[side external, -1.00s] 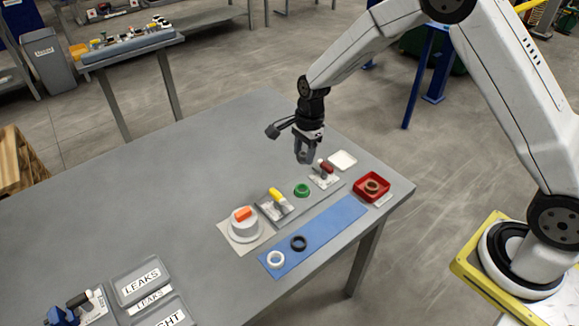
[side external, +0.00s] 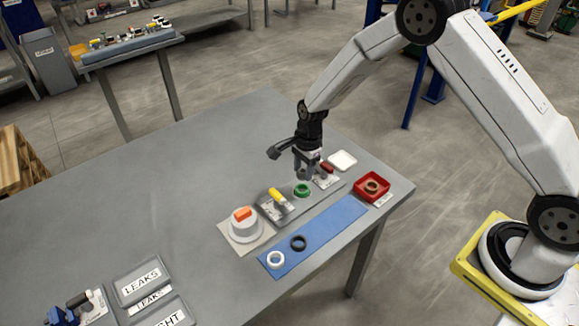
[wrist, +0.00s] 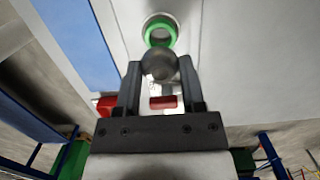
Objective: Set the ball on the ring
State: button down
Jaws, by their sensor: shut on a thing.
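A grey ball (wrist: 160,65) sits between the two fingertips of my gripper (wrist: 160,72) in the wrist view. My gripper is shut on it. The green ring (wrist: 160,30) lies just beyond the ball in that view, and the ball overlaps its near edge. In the side view the green ring (side external: 302,190) lies on a grey plate. My gripper (side external: 307,172) is above and slightly behind it, pointing down. The ball cannot be made out clearly in the side view.
A red-handled valve (side external: 327,169) stands close to my gripper. A yellow-handled valve (side external: 278,196) is left of the ring. A blue mat (side external: 320,232) holds a white ring (side external: 275,259) and a black ring (side external: 298,243). A red tray (side external: 360,190) holds a brown ring (side external: 372,186).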

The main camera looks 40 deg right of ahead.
jog(key=shift+f, duration=1.8)
jog(key=shift+f, duration=0.4)
jog(key=shift+c, duration=0.5)
grip_release()
jog(key=shift+r, duration=3.75)
